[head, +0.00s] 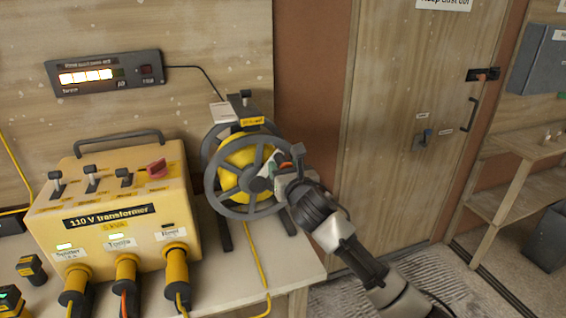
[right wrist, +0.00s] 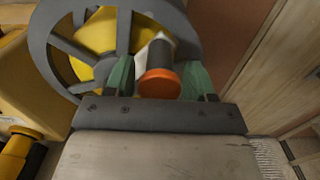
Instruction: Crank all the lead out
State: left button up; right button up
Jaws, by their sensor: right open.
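The cable reel (head: 209,185) stands on the bench, a grey spoked wheel with yellow lead (head: 236,158) wound on its drum. A length of the lead (head: 257,262) hangs from the reel and runs forward over the bench. My right gripper (head: 281,166) is at the right side of the wheel. In the right wrist view my right gripper (right wrist: 158,78) is open, with its green-padded fingers on either side of the dark crank handle (right wrist: 160,52), which has an orange end. Whether a finger touches the handle I cannot tell. My left gripper is not in view.
A yellow 110 V transformer (head: 188,209) with several plugs stands left of the reel. A wall display (head: 105,73) shows a lit bar. A wooden door (head: 395,120) is at the right, with a shelf (head: 530,190) beyond it. The bench front (head: 285,275) below the reel is mostly clear.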

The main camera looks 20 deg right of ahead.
jog(key=shift+w, duration=0.95)
jog(key=shift+a, duration=0.1)
grip_shut()
